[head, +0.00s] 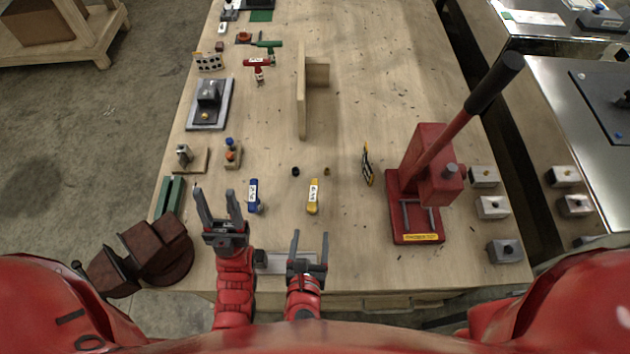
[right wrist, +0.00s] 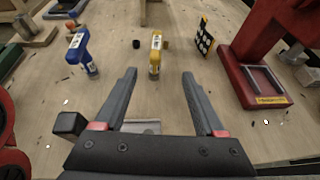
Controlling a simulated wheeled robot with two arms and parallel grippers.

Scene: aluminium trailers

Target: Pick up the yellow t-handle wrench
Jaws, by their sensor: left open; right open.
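My right gripper (head: 308,247) is open and empty, a short way nearer the table's front edge than the yellow wrench. Its open fingers also show in the right wrist view (right wrist: 158,92). My left gripper (head: 218,203) is open and empty, to the left of a blue t-handle wrench (head: 254,196). That blue wrench stands left of the yellow one.
A dark red vise (head: 155,250) is at the front left corner. Small black and brown pieces (head: 295,171) lie beyond the wrenches. A wooden stand (head: 302,95) is farther back.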

